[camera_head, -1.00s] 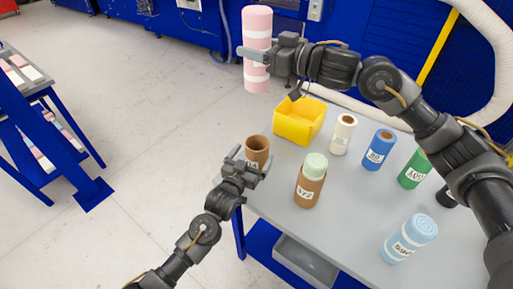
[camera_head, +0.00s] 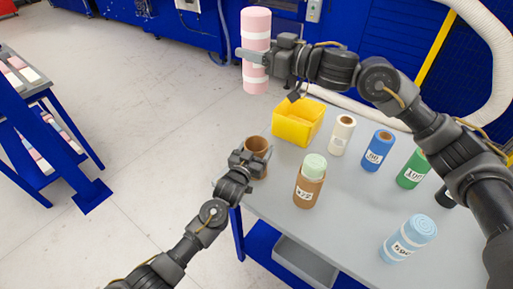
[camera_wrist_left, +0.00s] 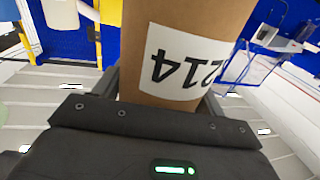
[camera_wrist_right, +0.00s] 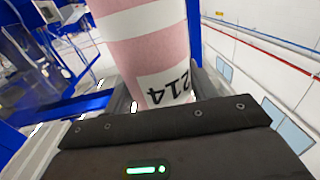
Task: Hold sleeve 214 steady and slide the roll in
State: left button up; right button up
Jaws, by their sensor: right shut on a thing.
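The brown cardboard sleeve 214 (camera_head: 258,146) stands upright at the table's near left corner, its open end up. Its label (camera_wrist_left: 185,62) shows upside down in the left wrist view. My left gripper (camera_head: 250,160) is at the sleeve, with a finger on each side of it; I cannot tell whether both fingers press on it. My right gripper (camera_head: 252,57) is shut on the pink roll with white bands (camera_head: 256,25) and holds it upright, high above and apart from the sleeve. The roll's 214 label (camera_wrist_right: 165,86) shows in the right wrist view.
A yellow bin (camera_head: 297,122) stands behind the sleeve. A brown sleeve with a green roll in it (camera_head: 309,183) stands to its right. White (camera_head: 342,135), blue (camera_head: 378,151), green (camera_head: 413,169) and light blue (camera_head: 408,238) rolls or sleeves stand farther right. The table's front middle is bare.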

jog(key=f, duration=0.2)
jog(key=w+f, duration=0.1)
jog(key=f, duration=0.4)
jog(key=shift+w+a+f, duration=0.1)
jog(key=shift+w+a, duration=0.05)
jog(key=shift+w, duration=0.2)
notch_tip(320, 180, down, 6)
jog(key=s+n+g+y, duration=0.1)
jog(key=n+g+y, duration=0.1)
jog(key=n+g, duration=0.2)
jog(key=shift+s+f+g, duration=0.25)
jog(key=shift+s+g, duration=0.15)
jog(key=shift+g, duration=0.8)
jog(key=shift+f, duration=0.1)
jog(key=shift+f, duration=2)
jog(key=shift+f, duration=0.85)
jog(key=shift+f, duration=1.5)
jog(key=shift+f, duration=0.2)
